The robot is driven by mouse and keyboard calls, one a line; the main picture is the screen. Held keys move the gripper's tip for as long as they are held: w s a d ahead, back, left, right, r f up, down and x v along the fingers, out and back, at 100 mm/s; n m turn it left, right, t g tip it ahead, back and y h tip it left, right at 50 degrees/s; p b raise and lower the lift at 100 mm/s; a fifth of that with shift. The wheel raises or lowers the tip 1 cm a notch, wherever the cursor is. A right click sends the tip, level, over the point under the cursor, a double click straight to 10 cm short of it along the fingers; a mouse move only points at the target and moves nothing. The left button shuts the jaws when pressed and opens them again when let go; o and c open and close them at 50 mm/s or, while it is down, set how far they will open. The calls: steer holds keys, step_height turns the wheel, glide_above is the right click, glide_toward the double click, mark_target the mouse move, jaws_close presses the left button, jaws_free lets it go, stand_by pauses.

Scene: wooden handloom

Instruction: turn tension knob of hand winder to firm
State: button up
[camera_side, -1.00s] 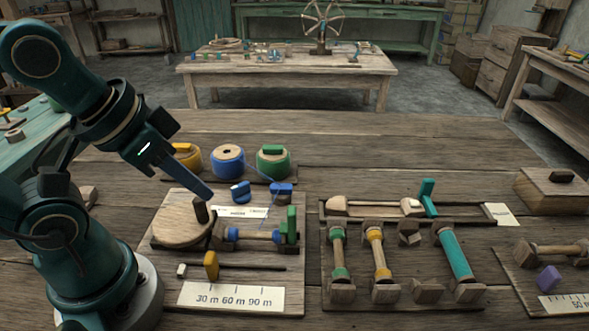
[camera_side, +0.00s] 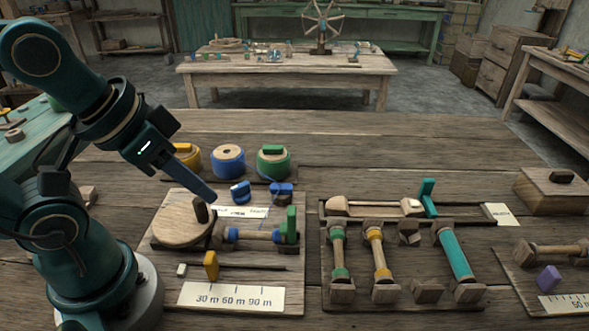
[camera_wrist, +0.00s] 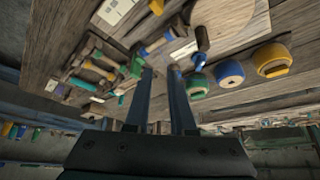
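The hand winder's board (camera_side: 155,262) carries a round wooden disc (camera_side: 180,222) with a dark crank handle (camera_side: 201,210), a blue-and-wood spindle (camera_side: 250,236) and an upright green piece (camera_side: 292,222). Two blue knob-like parts, a left one (camera_side: 240,192) and a right one (camera_side: 281,190), stand behind a small label card (camera_side: 240,212). I cannot tell which part is the tension knob, and the card's words are too blurred to read. My gripper (camera_side: 213,196) hangs above the disc, left of the left blue part. In the wrist view its two fingers (camera_wrist: 161,71) are apart with nothing between them.
Yellow (camera_side: 187,158), blue (camera_side: 228,161) and green (camera_side: 273,162) spools stand behind the winder. A yellow slider (camera_side: 211,265) and a scale card (camera_side: 232,297) lie in front. A bobbin rack (camera_side: 408,262) stands to the right.

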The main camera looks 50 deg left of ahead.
steer(key=shift+o, duration=1.1)
steer(key=shift+r+m, duration=0.2)
steer(key=shift+m, duration=0.1)
steer(key=g, duration=0.6)
glide_above(240, 185)
step_height(240, 185, down, 8)
steer(key=shift+f, duration=2.7)
jaws_close()
